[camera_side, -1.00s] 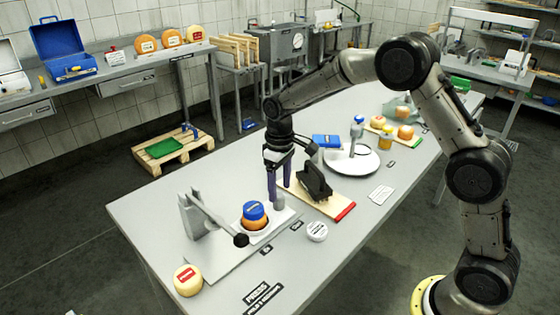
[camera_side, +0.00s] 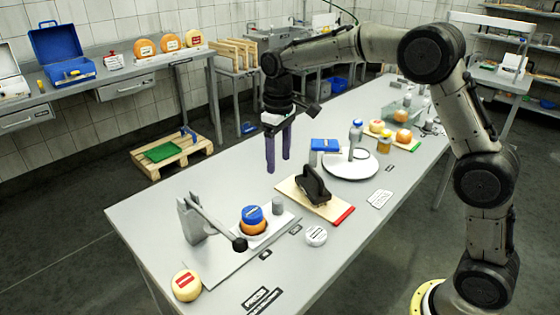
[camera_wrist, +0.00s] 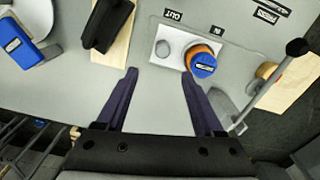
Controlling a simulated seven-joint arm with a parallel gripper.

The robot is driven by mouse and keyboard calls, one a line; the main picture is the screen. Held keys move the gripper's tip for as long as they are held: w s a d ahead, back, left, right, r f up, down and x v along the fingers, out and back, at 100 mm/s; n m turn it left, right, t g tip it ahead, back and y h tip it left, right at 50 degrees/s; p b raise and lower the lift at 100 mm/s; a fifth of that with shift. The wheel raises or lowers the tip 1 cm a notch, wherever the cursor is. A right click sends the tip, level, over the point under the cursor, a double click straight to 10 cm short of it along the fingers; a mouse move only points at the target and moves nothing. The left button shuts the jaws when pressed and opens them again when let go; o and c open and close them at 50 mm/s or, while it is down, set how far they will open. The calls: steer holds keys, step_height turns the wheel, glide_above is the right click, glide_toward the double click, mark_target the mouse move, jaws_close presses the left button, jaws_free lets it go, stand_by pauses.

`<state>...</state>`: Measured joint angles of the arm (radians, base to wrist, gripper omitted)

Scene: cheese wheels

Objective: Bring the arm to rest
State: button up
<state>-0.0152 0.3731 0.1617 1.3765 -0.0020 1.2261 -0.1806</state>
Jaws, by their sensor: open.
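My gripper (camera_side: 278,168) hangs above the grey table with its two dark purple fingers pointing down. It is open and empty, and the fingers also show apart in the wrist view (camera_wrist: 158,85). Below and in front of it is the lever press (camera_side: 200,222) on its plate. A small grey cylinder (camera_side: 278,205) stands beside that wheel. The fingers touch none of these.
A board with a black handled tool (camera_side: 314,185) lies right of my gripper, with a white round plate (camera_side: 350,166) and blue box (camera_side: 325,146) behind. A cheese with a red label (camera_side: 186,285) sits at the front left. The table's left part (camera_side: 215,180) is clear.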

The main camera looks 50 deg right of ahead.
steer(key=s+r+t, duration=0.4)
steer(key=s+r, duration=0.9)
steer(key=s, duration=0.2)
steer(key=s+f+m, duration=0.1)
steer(key=s+f, duration=0.3)
steer(key=s, duration=0.3)
steer(key=s+f+m+t, duration=0.1)
steer(key=s+f, duration=0.3)
steer(key=s, duration=0.4)
steer(key=shift+s+d+f+t, duration=0.2)
steer(key=shift+s+d+t, duration=0.1)
steer(key=shift+d, duration=0.05)
